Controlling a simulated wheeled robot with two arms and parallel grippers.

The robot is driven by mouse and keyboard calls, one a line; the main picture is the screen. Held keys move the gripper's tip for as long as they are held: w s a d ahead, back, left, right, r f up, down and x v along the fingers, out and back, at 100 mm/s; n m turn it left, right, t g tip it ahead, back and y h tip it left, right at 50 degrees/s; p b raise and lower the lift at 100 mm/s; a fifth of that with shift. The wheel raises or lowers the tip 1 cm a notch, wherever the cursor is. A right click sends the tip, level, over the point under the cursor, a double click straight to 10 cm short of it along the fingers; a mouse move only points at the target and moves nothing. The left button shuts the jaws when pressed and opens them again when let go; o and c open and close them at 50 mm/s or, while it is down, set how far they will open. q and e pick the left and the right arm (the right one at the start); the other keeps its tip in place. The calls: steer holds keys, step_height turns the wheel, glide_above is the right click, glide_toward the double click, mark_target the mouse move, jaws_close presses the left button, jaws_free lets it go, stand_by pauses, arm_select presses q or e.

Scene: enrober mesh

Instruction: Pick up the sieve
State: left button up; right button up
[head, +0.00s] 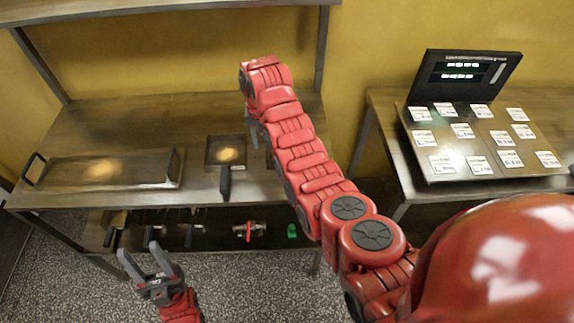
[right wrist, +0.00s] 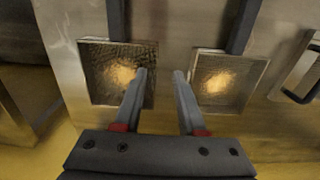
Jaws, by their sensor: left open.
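A square mesh sieve (head: 229,150) with a dark handle lies flat on the metal table. The right wrist view shows two similar square mesh pieces, one at right (right wrist: 230,78) and one at left (right wrist: 115,72), each with a dark handle toward the top of the picture. The left one is hidden behind my right arm in the head view. My right gripper (right wrist: 160,74) is open and empty above the table, its fingers between the two mesh pieces; it is partly hidden in the head view (head: 259,138). My left gripper (head: 147,252) is open and empty in front of the table.
A long tray (head: 62,172) with end handles lies at the table's left. A lower shelf (head: 158,236) holds several handled tools, a red and silver fitting (head: 249,231) and a green item (head: 292,231). A side table at right carries a dark panel (head: 468,76) and several labelled cards.

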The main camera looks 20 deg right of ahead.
step_height(320, 180, down, 2)
steer(key=f+p, duration=0.2)
steer(key=f, duration=0.1)
steer(key=shift+w+d+f+p, duration=0.1)
steer(key=shift+d+f+p, duration=0.1)
steer(key=shift+d+p, duration=0.15)
steer(key=shift+f, duration=0.85)
steer(key=shift+c, duration=0.2)
jaws_close()
stand_by(0.5)
